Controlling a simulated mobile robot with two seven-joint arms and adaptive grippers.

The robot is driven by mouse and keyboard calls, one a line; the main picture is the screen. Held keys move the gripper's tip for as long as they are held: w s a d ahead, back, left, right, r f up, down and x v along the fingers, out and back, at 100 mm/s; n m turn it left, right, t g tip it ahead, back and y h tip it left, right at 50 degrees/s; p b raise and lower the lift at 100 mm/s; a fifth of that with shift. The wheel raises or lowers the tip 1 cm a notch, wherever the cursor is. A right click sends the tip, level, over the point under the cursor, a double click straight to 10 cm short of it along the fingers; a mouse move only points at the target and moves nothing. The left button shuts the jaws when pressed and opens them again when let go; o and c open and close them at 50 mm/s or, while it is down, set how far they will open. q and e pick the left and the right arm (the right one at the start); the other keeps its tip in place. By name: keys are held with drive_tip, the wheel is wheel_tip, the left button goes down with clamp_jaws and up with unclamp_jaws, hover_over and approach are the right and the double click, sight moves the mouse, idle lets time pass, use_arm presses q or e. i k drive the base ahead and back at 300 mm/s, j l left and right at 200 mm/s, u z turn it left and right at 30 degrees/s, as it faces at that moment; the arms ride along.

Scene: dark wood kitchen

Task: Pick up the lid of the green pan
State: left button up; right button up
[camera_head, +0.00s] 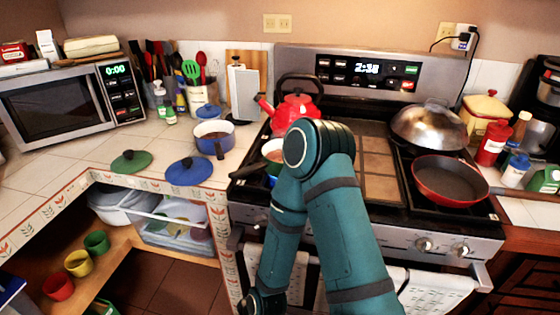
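A round green lid (131,161) with a dark knob lies flat on the tiled counter at the left, near its front edge. A blue lid (189,171) with a dark knob lies to its right, apart from it. A pan (272,149) on the left of the stove is mostly hidden behind my teal arm; its dark handle (249,173) points left, and I cannot tell its color. My arm is folded in front of the stove, with its elbow high and a dark joint low at the bottom edge. Neither gripper shows.
A blue pot (214,136) stands behind the lids, with a red kettle (292,104) on the stove. A red pan (449,181) and a domed-lid wok (428,127) sit on the right burners. A microwave (66,99) stands left. Counter around the green lid is clear.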

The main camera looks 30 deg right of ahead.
sight(131, 161)
drive_tip(key=z, duration=0.45)
drive_tip(key=i+j+z, duration=0.1)
drive_tip(key=z, duration=0.25)
drive_tip(key=i+j+z, duration=0.1)
drive_tip(key=j+z, duration=0.4)
drive_tip(key=z, duration=0.2)
drive_tip(key=j+z, duration=0.4)
drive_tip(key=j, duration=0.55)
drive_tip(key=i, duration=0.05)
